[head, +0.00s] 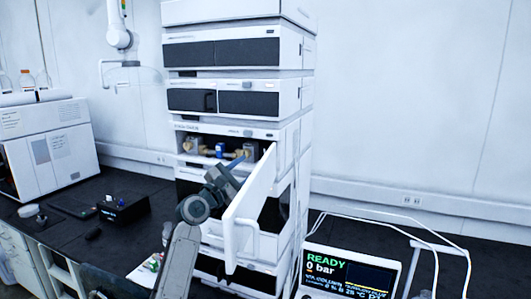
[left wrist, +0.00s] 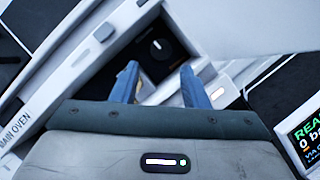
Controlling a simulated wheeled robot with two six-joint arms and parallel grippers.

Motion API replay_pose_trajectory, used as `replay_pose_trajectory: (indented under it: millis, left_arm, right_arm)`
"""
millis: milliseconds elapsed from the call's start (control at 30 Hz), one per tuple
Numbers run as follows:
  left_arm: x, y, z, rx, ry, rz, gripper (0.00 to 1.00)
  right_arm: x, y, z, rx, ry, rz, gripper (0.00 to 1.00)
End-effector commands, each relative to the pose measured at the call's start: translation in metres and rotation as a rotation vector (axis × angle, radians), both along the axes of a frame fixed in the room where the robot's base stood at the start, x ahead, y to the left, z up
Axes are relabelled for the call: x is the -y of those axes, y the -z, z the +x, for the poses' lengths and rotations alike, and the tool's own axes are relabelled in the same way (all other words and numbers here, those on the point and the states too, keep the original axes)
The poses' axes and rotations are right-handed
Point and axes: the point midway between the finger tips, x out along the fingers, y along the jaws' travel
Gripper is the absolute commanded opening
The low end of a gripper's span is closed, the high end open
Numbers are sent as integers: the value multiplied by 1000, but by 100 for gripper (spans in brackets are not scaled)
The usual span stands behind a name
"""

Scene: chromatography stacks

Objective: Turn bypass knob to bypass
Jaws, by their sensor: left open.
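The bypass knob (left wrist: 159,46) shows in the left wrist view as a round dark knob with a white mark, set in a dark recess. I cannot pick it out in the head view. My left gripper (head: 232,167) is at the open compartment of the instrument stack (head: 285,135), beside its swung-out white door (head: 250,205). In the left wrist view the gripper's two blue-grey fingers (left wrist: 159,75) are spread apart with nothing between them. The knob lies beyond the fingertips, in line with the gap; no contact is visible. My right gripper is not in view.
Brass-coloured fittings (head: 238,153) sit inside the open compartment. A display screen (head: 347,272) reading READY, 0 bar stands at the lower right, with white cables (head: 400,222) behind it. A black box (head: 124,207) and a white instrument (head: 50,148) stand on the dark bench at left.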

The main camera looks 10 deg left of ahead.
Motion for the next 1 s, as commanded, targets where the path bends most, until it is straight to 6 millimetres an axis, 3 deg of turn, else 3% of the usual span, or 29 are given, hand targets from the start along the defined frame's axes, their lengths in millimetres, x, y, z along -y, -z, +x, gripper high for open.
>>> replay_pose_trajectory:
  millis: [167,400,567,867,1000]
  left_arm:
    - [17,-15,31,-1,1,-3,41]
    - [32,-22,62,-1,0,1,41]
    - [37,-23,71,0,-1,2,41]
    - [38,-23,73,0,-2,3,41]
    - [38,-23,73,0,-2,3,17]
  right_arm:
    - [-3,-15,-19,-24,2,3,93]
    - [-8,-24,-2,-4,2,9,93]
    - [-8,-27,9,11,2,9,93]
    - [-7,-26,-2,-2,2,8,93]
    - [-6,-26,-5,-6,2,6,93]
